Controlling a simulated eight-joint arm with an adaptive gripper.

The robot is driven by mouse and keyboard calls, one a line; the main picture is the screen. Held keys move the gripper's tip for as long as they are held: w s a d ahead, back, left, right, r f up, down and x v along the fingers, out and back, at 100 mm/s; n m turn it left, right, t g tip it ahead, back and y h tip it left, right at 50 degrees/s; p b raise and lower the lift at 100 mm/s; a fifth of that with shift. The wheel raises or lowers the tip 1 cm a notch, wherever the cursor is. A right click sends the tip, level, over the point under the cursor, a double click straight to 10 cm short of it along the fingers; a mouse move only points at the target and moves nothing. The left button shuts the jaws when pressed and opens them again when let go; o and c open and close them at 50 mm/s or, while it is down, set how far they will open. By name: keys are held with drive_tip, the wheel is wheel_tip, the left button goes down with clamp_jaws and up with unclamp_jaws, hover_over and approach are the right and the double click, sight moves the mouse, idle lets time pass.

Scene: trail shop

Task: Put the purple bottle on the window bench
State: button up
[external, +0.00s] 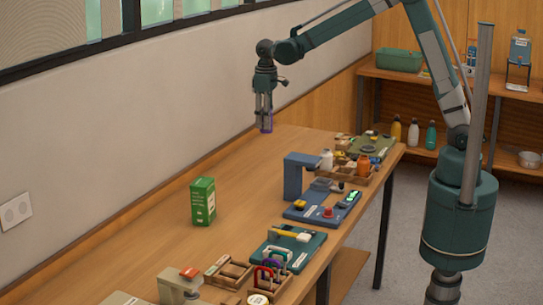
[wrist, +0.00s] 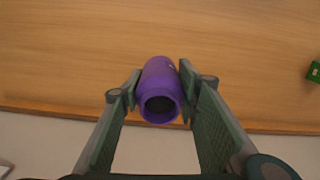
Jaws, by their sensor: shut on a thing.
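The purple bottle (wrist: 161,72) is between the fingers of my gripper (wrist: 159,88), which is shut on it. Its open round mouth faces the wrist camera. In the external view the bottle (external: 267,122) shows as a small purple strip between the fingers of my gripper (external: 263,112), which points down. It is over the far, wall-side part of the long wooden bench (external: 150,250) under the window. I cannot tell whether the bottle's base touches the wood; the base is hidden.
A green box (external: 203,201) stands mid-bench. A blue stand (external: 299,177), trays and small tools line the bench's right side. The wood around the bottle is clear. Behind, a shelf (external: 440,84) holds a green bin (external: 399,60) and several bottles.

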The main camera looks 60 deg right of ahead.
drive_tip(key=w+a+n+p, duration=0.25)
drive_tip(key=a+n, duration=0.55)
drive_tip(key=a, duration=3.5)
drive_tip(key=s+a+n+p, duration=0.15)
drive_tip(key=s+a, duration=0.35)
drive_tip(key=a, duration=0.7)
drive_tip(key=s+a+n, duration=0.3)
drive_tip(key=s+a, duration=0.2)
drive_tip(key=a, duration=0.7)
drive_tip(key=s+a+n, duration=0.2)
drive_tip(key=s+a, duration=0.4)
drive_tip(key=a, duration=0.6)
drive_tip(key=shift+s+f, duration=0.1)
drive_tip(key=shift+f, duration=2.6)
drive_tip(key=shift+f, duration=3.1)
drive_tip(key=shift+f, duration=0.1)
